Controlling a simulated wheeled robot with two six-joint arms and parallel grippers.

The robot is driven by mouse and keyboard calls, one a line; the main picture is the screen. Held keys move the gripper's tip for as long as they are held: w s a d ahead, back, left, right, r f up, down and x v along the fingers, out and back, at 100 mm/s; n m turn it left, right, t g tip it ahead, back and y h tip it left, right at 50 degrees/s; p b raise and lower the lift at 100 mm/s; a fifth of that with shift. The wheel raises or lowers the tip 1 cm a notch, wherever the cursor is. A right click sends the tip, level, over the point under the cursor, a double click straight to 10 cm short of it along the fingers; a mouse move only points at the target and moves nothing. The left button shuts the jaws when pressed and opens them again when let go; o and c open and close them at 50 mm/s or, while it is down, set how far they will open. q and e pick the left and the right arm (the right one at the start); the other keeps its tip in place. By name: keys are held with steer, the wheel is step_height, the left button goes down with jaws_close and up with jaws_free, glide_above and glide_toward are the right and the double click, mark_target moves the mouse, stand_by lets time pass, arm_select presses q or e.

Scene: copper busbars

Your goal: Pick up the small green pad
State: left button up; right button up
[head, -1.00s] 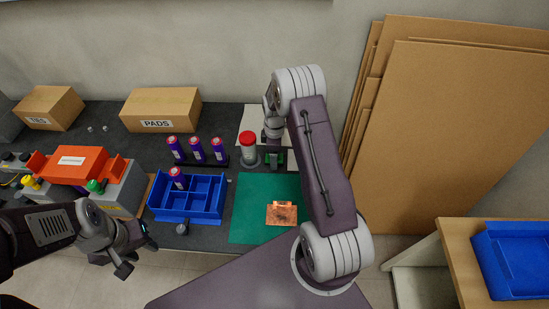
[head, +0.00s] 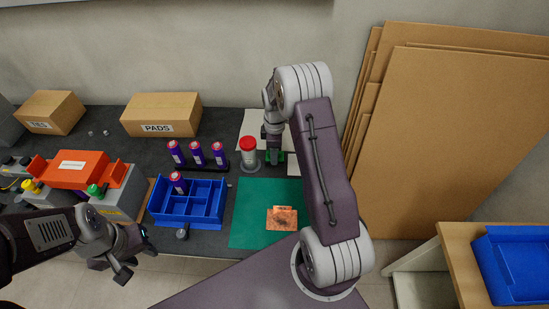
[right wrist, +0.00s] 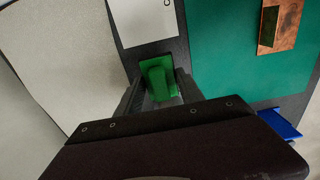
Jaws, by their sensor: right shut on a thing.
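The small green pad (right wrist: 159,78) is between the fingers of my right gripper (right wrist: 158,88) in the right wrist view. The right gripper is shut on it. In the head view only a bit of green shows beside the right gripper (head: 273,157), right of the red-capped jar; the arm hides much of it. I cannot tell whether the pad touches the surface below. My left gripper (head: 124,262) is at the lower left, in front of the bench, and its jaws are not clear.
A green mat (head: 252,225) holds a copper piece (head: 283,219). Left of it is a blue divided tray (head: 208,213). The red-capped jar (head: 249,152) stands close beside my right gripper. White sheets (right wrist: 143,18) lie near it. Brown boards (head: 440,140) lean at the right.

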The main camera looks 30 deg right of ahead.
steer(key=s+r, duration=0.6)
steer(key=s, duration=0.5)
steer(key=shift+s+d+r, duration=0.25)
steer(key=shift+s+d, duration=0.05)
steer(key=shift+d, duration=0.05)
